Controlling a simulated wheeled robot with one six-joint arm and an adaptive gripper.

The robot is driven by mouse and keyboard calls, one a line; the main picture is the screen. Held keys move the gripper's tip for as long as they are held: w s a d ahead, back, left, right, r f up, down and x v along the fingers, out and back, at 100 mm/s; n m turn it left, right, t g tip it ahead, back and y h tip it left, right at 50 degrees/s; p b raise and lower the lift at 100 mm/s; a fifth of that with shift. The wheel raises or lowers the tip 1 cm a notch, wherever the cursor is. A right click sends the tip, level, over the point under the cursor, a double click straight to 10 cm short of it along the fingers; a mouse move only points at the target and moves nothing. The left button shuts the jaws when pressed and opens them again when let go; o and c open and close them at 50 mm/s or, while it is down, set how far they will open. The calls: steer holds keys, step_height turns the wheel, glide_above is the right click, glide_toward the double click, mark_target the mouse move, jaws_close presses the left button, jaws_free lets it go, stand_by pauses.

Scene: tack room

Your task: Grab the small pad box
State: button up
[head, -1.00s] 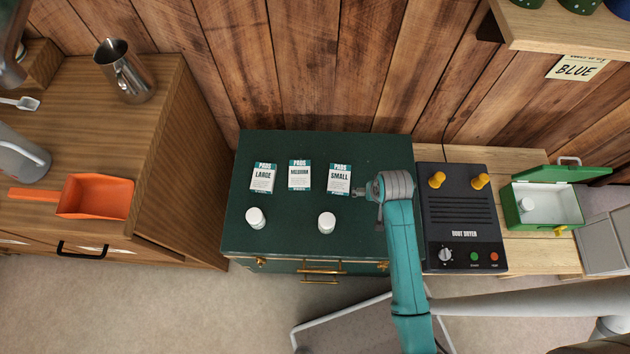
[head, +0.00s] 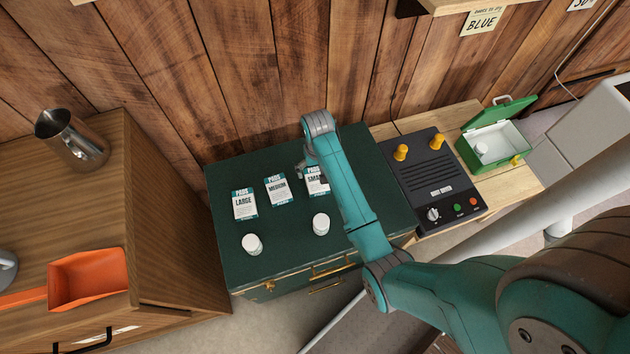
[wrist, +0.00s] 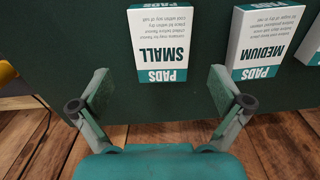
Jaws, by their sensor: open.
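The small pad box (head: 316,183) is white and teal, lettered "PADS SMALL", on the dark green chest top (head: 290,236). My arm partly covers it in the head view. In the wrist view the small pad box (wrist: 161,45) lies ahead of my gripper (wrist: 160,92), roughly centred between the fingertips. My gripper is open and empty, its two fingers spread, short of the box. The medium pad box (head: 277,189) stands beside it and also shows in the wrist view (wrist: 265,42). The large pad box (head: 244,204) is farther left.
Two white bottles (head: 252,244) and (head: 320,223) stand near the chest's front. The black boot dryer (head: 433,178) and the open green case (head: 496,140) are to the right. A wooden cabinet with an orange scoop (head: 90,279) is at left. The plank wall rises behind.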

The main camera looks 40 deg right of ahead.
mark_target(316, 179)
steer(key=shift+a+f, duration=0.15)
steer(key=shift+f, duration=2.7)
steer(key=c, duration=1.2)
